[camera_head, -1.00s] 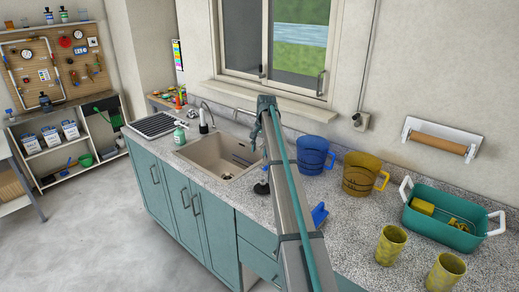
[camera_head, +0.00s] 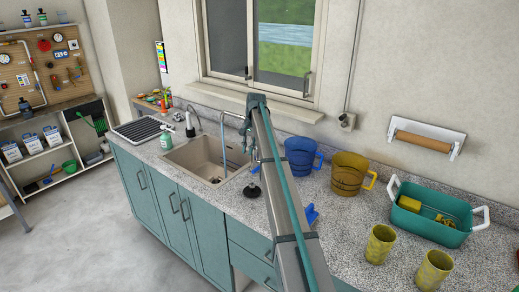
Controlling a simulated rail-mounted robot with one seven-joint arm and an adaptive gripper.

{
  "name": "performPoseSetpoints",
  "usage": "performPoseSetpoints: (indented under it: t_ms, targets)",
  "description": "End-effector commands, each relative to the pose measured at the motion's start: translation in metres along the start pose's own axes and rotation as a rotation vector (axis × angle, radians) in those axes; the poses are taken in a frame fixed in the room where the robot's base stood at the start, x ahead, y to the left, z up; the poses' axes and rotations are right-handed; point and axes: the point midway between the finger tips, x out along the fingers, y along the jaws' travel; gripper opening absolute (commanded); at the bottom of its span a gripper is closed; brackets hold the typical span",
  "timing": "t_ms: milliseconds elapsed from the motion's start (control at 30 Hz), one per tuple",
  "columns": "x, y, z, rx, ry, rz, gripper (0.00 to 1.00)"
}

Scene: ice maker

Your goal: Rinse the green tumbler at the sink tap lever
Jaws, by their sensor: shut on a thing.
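My arm reaches from the bottom middle up over the counter to the right edge of the sink. My gripper (camera_head: 248,142) hangs at its far end, small and partly hidden behind the arm. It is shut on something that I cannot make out. No tumbler that is clearly green shows. The sink (camera_head: 190,158) is a beige basin left of the arm. A thin bluish vertical streak (camera_head: 226,155) like running water shows over the basin. The tap lever cannot be made out.
Two yellow-green tumblers (camera_head: 380,243) (camera_head: 434,269) stand at the counter's right front. A teal tub (camera_head: 428,229), an amber jug (camera_head: 347,176) and a blue jug (camera_head: 300,158) stand right of the arm. A soap bottle (camera_head: 166,138) and drying rack (camera_head: 138,131) are at left.

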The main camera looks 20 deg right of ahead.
Motion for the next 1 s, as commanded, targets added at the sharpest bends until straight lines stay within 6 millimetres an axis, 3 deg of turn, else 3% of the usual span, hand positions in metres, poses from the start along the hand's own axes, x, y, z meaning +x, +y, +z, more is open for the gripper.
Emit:
performPoseSetpoints:
  t_ms: [267,300,467,800,1000]
  targets:
    - [0.0,-0.003,0.001,-0.002,-0.006,0.002,0.0]
    - [0.0,-0.003,0.001,-0.002,-0.006,0.002,0.2]
    - [0.0,-0.003,0.001,-0.002,-0.005,0.002,0.45]
    - [-0.002,-0.003,0.001,-0.002,-0.005,0.001,0.45]
    - [-0.022,-0.003,0.0,-0.002,-0.003,0.0,0.45]
